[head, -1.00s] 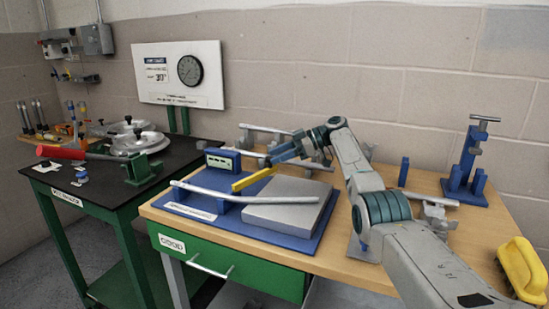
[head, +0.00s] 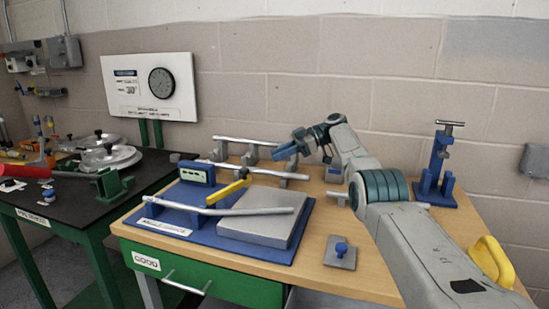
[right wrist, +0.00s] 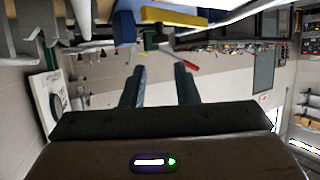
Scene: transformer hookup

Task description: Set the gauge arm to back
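The yellow gauge arm (head: 228,191) is on the blue fixture plate (head: 305,222). In the head view it slants from the bent tube up and right to a dark knob, beside the blue gauge box (head: 197,173). It also shows at the top of the right wrist view (right wrist: 175,17). A bent grey tube (head: 250,211) passes in front of the arm and over a grey block (head: 262,231). My right gripper (head: 286,152) is above and to the right of the yellow arm, apart from it. Its fingers (right wrist: 160,85) are spread and empty. My left gripper is not in view.
A rack with metal tubes (head: 262,172) stands behind the plate. A blue clamp stand (head: 436,180) and a yellow-handled tool (head: 492,261) are at right. A small grey plate with a blue knob (head: 340,250) lies on bare wood. A dial board (head: 150,87) stands behind.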

